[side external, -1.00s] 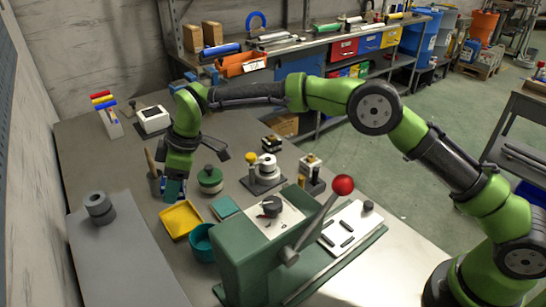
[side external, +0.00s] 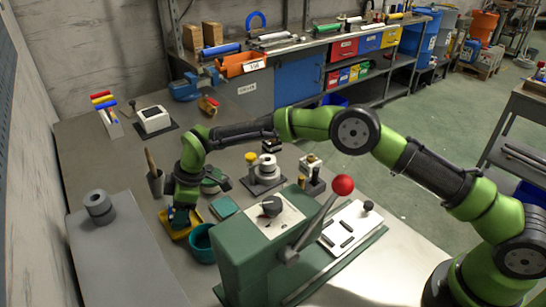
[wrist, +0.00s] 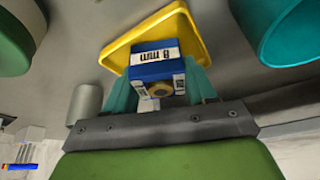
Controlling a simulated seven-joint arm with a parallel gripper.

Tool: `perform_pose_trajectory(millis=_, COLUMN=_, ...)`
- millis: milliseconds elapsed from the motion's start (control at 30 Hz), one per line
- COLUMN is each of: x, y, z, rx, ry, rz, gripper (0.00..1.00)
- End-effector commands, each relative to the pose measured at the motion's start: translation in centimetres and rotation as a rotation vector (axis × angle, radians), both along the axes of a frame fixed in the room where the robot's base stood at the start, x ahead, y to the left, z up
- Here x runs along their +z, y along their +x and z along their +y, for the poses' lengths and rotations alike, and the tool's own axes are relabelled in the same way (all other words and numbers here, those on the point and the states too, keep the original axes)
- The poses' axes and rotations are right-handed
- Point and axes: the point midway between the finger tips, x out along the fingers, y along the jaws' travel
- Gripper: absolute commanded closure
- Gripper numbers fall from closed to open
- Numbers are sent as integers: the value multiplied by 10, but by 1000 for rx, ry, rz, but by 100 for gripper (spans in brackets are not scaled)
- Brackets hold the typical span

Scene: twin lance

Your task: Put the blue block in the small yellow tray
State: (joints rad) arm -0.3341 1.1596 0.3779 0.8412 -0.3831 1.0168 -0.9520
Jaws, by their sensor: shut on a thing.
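The blue block (wrist: 152,66) has white labels, one reading "8 mm", and a round brass-coloured hole. My gripper (wrist: 158,92) is shut on it with teal fingers on both sides. In the side external view my gripper (side external: 180,220) is over the small yellow tray (side external: 166,227) and hides much of it; a bit of blue shows between the fingers. In the wrist view the tray (wrist: 118,48) lies behind and beyond the block. I cannot tell whether the block touches the tray floor.
A holder cup (side external: 156,185) stands behind the tray. A green machine with a red-knobbed lever (side external: 343,185) is to the right. A grey plate (side external: 120,260) lies left.

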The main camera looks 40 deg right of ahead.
Motion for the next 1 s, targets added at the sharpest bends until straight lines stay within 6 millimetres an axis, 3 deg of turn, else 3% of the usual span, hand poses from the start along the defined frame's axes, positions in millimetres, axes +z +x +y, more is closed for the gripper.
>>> perform_pose_trajectory(millis=300, x=-2, y=1, z=0, rx=0, ry=1, rz=-2, gripper=90)
perform_pose_trajectory(millis=333, x=-3, y=0, z=0, rx=0, ry=1, rz=-1, gripper=43)
perform_pose_trajectory(millis=400, x=-3, y=0, z=0, rx=0, ry=1, rz=-1, gripper=34)
perform_pose_trajectory(millis=733, x=5, y=0, z=-1, rx=-1, ry=1, rz=-2, gripper=34)
perform_pose_trajectory(millis=1000, x=54, y=-7, z=-20, rx=-2, ry=2, rz=-4, gripper=34)
